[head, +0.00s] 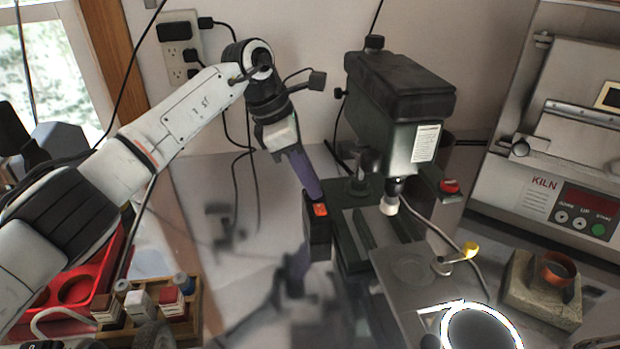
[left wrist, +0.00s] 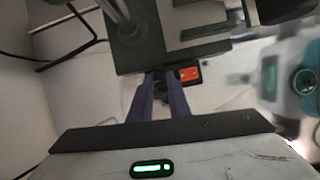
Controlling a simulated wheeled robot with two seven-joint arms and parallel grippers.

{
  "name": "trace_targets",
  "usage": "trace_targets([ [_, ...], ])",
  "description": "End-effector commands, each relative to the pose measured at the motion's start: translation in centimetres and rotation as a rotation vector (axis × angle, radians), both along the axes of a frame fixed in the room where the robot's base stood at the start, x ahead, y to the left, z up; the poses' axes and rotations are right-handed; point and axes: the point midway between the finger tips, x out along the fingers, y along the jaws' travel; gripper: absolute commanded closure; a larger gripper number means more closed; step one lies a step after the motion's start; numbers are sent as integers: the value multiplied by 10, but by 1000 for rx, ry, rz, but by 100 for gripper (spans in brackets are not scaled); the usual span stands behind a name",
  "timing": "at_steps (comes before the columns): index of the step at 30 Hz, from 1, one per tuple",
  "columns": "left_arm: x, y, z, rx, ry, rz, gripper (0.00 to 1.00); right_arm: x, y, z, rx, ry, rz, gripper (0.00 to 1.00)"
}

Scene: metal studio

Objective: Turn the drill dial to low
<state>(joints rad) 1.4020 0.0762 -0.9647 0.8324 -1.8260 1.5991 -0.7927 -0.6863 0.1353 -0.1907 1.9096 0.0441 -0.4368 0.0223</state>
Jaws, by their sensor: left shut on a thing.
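The dark green drill press (head: 400,100) stands at the middle of the metal bench. A small dark box (head: 317,238) with an orange-red patch sits at the left of its base; the box and patch also show in the left wrist view (left wrist: 188,74). My left gripper (head: 318,195) reaches down to the top of this box. Its two purple fingers (left wrist: 160,75) are close together at the box, shut on a small part there. I take that part to be the dial; the fingertips hide it, so its setting cannot be read. My right gripper is not in view.
A kiln (head: 530,190) stands at the right. A stone block (head: 541,290) with a small copper-coloured cup is in front of it. A wooden rack (head: 185,318) of small bottles and a red tray (head: 75,290) are at the lower left. Cables hang behind my left arm.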

Motion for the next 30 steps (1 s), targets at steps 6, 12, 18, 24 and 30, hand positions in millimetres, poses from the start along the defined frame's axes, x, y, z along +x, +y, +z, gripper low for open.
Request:
trace_targets([
  [6,-1,0,-1,1,0,46,100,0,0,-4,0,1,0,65],
  [12,-1,1,-2,1,-2,162,100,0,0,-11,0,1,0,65],
  [18,-3,0,-2,2,-4,332,100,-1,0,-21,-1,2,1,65],
  [24,-4,-1,-2,1,-5,499,100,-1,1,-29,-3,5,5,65],
  [30,-5,-2,-1,1,-4,636,100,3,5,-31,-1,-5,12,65],
])
